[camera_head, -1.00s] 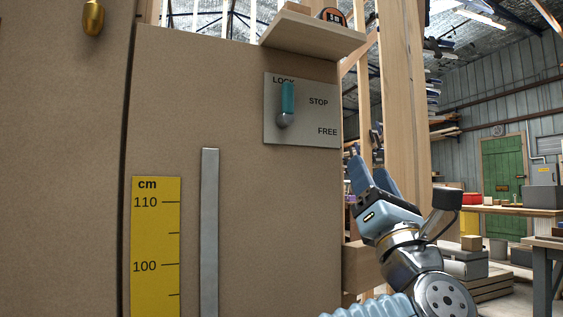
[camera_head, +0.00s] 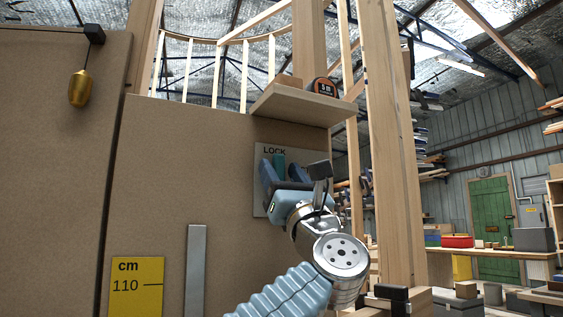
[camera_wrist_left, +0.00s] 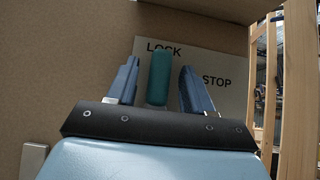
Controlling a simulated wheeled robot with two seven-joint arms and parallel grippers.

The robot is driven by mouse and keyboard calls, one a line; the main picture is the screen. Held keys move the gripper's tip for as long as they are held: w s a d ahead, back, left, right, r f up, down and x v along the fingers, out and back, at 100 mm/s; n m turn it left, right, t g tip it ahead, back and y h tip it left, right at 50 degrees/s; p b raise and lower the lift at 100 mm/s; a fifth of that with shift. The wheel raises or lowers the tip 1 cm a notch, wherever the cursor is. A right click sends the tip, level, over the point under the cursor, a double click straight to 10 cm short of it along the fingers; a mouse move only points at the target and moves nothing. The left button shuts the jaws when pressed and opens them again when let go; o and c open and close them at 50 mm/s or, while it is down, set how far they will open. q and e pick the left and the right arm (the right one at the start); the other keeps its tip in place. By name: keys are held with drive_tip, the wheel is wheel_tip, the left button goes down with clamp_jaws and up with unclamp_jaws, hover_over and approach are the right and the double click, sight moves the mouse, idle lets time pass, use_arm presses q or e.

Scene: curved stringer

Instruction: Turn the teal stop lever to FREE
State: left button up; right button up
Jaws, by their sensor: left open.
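The teal stop lever (camera_head: 279,160) points up toward LOCK on its grey plate (camera_head: 259,200), mounted on the brown panel. In the left wrist view the lever (camera_wrist_left: 159,76) stands upright between the two blue fingers of my left gripper (camera_wrist_left: 157,85), with a gap on each side. In the head view my left gripper (camera_head: 281,173) is in front of the plate and covers the lever's lower part and the STOP and FREE labels. The wrist view shows LOCK and STOP on the plate (camera_wrist_left: 222,95). My right gripper is not in view.
A wooden shelf (camera_head: 302,110) juts out just above the plate, with a tape measure (camera_head: 322,87) on it. A timber post (camera_head: 385,150) stands to the right. A brass weight (camera_head: 79,88) hangs at upper left. A yellow cm scale (camera_head: 137,290) is lower left.

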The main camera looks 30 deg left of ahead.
use_arm(q)
drive_tip(key=shift+a+r, duration=0.15)
clamp_jaws()
